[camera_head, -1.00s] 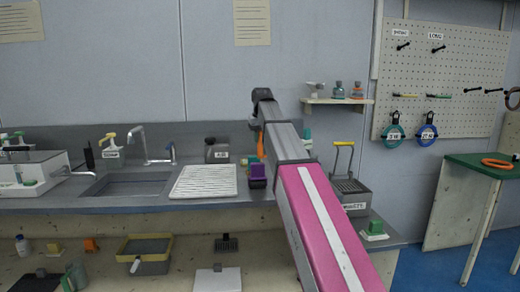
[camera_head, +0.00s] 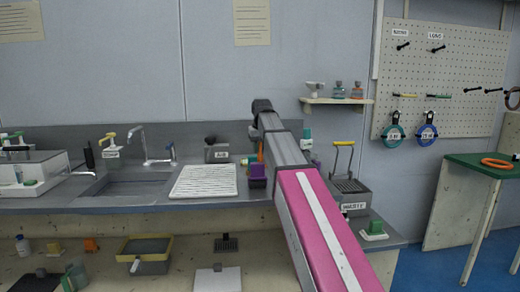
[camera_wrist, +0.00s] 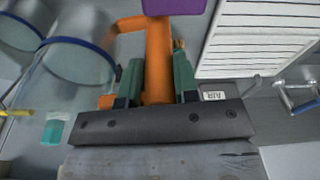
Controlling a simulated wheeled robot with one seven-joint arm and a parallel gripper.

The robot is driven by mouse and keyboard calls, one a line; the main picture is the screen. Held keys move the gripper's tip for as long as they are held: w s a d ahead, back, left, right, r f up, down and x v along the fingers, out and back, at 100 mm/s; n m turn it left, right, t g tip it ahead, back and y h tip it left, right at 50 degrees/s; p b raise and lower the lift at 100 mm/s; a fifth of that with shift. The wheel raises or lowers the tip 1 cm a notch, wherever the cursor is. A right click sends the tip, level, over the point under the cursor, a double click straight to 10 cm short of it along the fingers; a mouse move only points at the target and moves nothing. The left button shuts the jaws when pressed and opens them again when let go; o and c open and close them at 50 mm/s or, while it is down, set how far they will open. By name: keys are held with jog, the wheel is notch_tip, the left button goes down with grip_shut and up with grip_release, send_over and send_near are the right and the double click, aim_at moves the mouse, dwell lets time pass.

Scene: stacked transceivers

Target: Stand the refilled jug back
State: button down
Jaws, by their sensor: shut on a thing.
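My gripper (camera_wrist: 157,88) is shut on an upright orange handle (camera_wrist: 158,52), with a green finger on each side of it. Orange arms run left from the handle towards a clear, blue-rimmed vessel (camera_wrist: 82,62), which looks like the jug's body. Its contents cannot be made out. In the head view a sliver of orange (camera_head: 261,153) shows beside my arm. The rest of the jug and my fingertips are hidden there behind my arm. I cannot tell whether the jug touches the counter.
A purple block (camera_head: 257,170) stands close to the handle. A white ribbed drainer (camera_head: 204,181) and the sink (camera_head: 128,186) lie to the left. The waste bin (camera_head: 350,194) is to the right. A second blue-rimmed vessel (camera_wrist: 22,28) shows in the wrist view.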

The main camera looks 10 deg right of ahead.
aim_at(260, 158)
jog(key=shift+f, duration=0.15)
jog(key=shift+f, duration=2.5)
dwell(0.4)
jog(key=shift+r, duration=0.25)
